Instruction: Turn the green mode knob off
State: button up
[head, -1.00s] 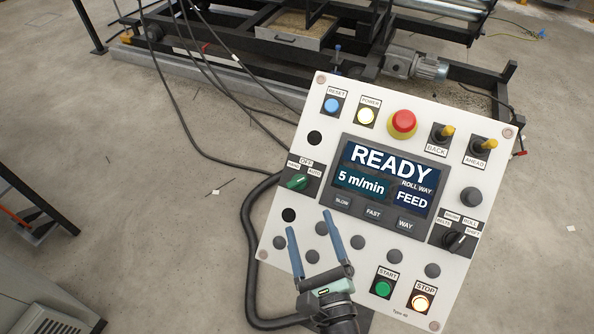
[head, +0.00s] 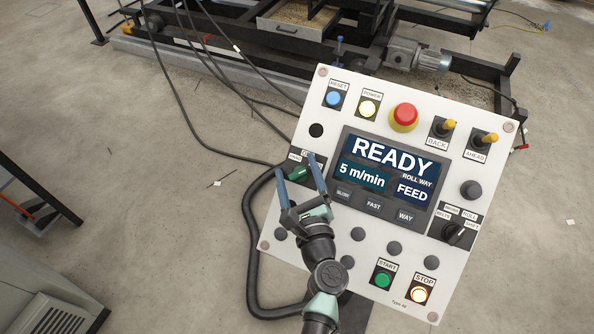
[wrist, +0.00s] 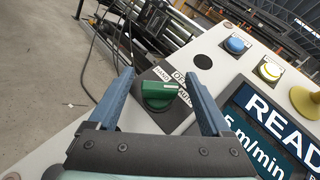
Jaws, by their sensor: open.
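The green mode knob (head: 300,174) sits on a dark plate at the left side of the white control panel (head: 290,258). In the wrist view the green knob (wrist: 159,95) shows between my two blue fingers, with labels OFF, HAND and AUTO around it; the AUTO label is partly covered. My gripper (head: 296,168) is open, with one finger on each side of the knob. I cannot tell whether either finger touches it.
The panel screen (head: 385,175) reads READY, 5 m/min, FEED. A red emergency button (head: 404,116), yellow-tipped toggles, a black selector (head: 456,234), a green START button (head: 382,280) and a lit STOP button (head: 419,294) share the panel. A black cable (head: 252,240) hangs at its left.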

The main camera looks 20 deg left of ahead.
grip_shut()
jog(key=shift+r+n+g+p, duration=0.1)
jog(key=shift+n+g+p, duration=0.2)
jog(key=shift+p, duration=0.05)
jog(key=shift+g+y, duration=0.3)
jog(key=n+g+y+p, duration=0.1)
jog(key=n+g+p, duration=0.1)
jog(key=shift+d+r+n, duration=0.1)
jog(key=shift+n, duration=0.3)
jog(key=n+g+p, duration=0.1)
jog(key=n+g, duration=0.3)
jog(key=shift+y+p, duration=0.3)
jog(key=shift+p, duration=0.05)
jog(key=shift+f+n+g, duration=0.25)
jog(key=shift+n+g, duration=0.85)
jog(key=shift+g, duration=0.1)
